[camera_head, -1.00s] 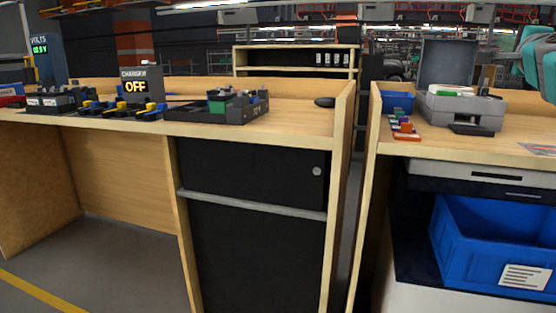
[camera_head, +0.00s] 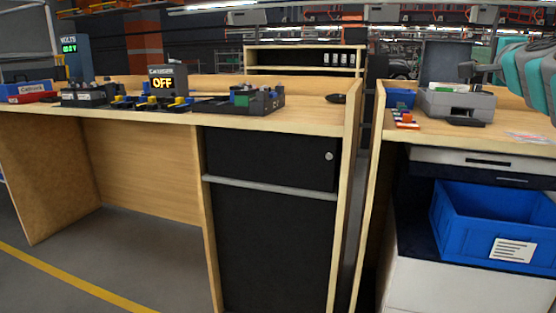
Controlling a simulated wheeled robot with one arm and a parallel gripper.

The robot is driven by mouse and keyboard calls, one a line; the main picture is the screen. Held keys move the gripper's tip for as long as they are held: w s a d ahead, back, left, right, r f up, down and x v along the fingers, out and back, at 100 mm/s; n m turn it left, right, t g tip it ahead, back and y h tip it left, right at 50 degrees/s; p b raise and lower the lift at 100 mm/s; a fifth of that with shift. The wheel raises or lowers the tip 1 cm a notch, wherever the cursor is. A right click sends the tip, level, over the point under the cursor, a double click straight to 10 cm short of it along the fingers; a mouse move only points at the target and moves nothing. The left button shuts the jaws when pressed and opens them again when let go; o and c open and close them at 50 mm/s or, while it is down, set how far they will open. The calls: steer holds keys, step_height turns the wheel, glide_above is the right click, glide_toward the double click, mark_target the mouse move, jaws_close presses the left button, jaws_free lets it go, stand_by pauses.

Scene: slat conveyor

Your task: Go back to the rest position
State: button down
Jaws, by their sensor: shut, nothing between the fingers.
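Teal links of my arm show at the right edge. A dark grey end piece, which looks like my gripper (camera_head: 468,70), sticks out to their left, in front of the grey lidded machine (camera_head: 458,104) on the right bench. It looks empty and shut, though its fingers are small and hard to make out. It appears to touch nothing.
A left bench (camera_head: 310,118) holds black trays (camera_head: 250,102), a charger sign reading OFF (camera_head: 165,82) and a red and blue box (camera_head: 27,92). A narrow gap separates it from the right bench (camera_head: 440,136). A blue crate (camera_head: 495,222) sits below. Floor at lower left is clear.

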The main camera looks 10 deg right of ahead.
steer(key=w+a+f+n+g+y, duration=0.25)
steer(key=a+f+n+y, duration=0.3)
steer(key=a+f, duration=0.7)
steer(key=w+a+f+n+g+y, duration=0.1)
steer(key=a+f+n+g+y, duration=0.4)
steer(key=a+f, duration=0.8)
steer(key=s+a+f+n+g, duration=0.4)
steer(key=s+a+f+n, duration=0.1)
steer(key=s+a+f, duration=0.6)
steer(key=s+f+n+g+h, duration=0.1)
steer(key=s+f+n+g, duration=0.1)
steer(key=s+f, duration=0.3)
steer(key=s+f+n+g+h, duration=0.1)
steer(key=s+f, duration=0.4)
steer(key=s, duration=0.6)
steer(key=s+f+n+g+h, duration=0.1)
steer(key=s+f+n+g, duration=0.2)
steer(key=s+f+g, duration=0.2)
steer(key=s, duration=0.3)
steer(key=shift+s+a+f, duration=0.15)
steer(key=shift+s+a, duration=0.15)
steer(key=shift+a, duration=0.1)
